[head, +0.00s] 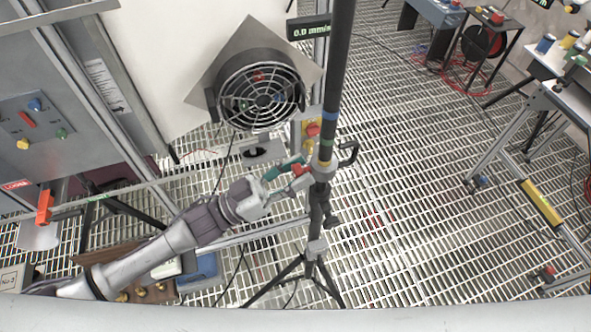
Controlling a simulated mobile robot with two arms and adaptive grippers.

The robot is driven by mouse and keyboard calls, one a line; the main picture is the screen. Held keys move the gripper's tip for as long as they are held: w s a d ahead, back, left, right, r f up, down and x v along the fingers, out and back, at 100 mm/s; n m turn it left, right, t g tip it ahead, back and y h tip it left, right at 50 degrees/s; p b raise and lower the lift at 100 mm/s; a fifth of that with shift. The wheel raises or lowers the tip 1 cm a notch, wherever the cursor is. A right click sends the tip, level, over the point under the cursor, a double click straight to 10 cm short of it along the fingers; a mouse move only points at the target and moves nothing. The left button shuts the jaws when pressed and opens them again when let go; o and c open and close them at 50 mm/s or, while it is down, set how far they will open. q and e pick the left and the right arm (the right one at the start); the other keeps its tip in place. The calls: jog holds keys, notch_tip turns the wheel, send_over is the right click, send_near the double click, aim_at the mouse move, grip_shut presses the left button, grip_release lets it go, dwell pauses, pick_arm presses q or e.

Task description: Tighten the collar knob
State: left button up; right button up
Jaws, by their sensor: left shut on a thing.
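A dark pole (340,75) with coloured bands stands on a black tripod (312,268) in the middle of the head view. A grey collar (322,171) sits around the pole, with a small red knob (301,171) on its left side. My left gripper (296,178) reaches in from the lower left and is shut on the red knob. Its fingers partly cover the knob, so the knob's full shape is hidden. My right gripper is not in view.
A round black fan (262,92) stands behind the pole on the left. A yellow box with a red button (311,129) is close behind the pole. A grey cabinet (50,110) fills the left side. The grating floor (420,200) right of the tripod is mostly clear.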

pick_arm(q)
jog(key=shift+c, duration=0.8)
jog(key=shift+f+m+g+h+b, duration=0.15)
jog(key=shift+m+g+b, duration=0.4)
jog(key=shift+m, duration=0.45)
jog(key=shift+m+g+h+b, duration=0.15)
jog(key=shift+m+g+b, duration=0.2)
jog(key=shift+m+b, duration=0.5)
jog(key=m+g+b, duration=0.1)
jog(key=m+g, duration=0.1)
jog(key=m, duration=0.3)
jog(key=shift+m+g+b, duration=0.75)
jog(key=shift+m+g, duration=0.25)
jog(key=shift+m, duration=0.55)
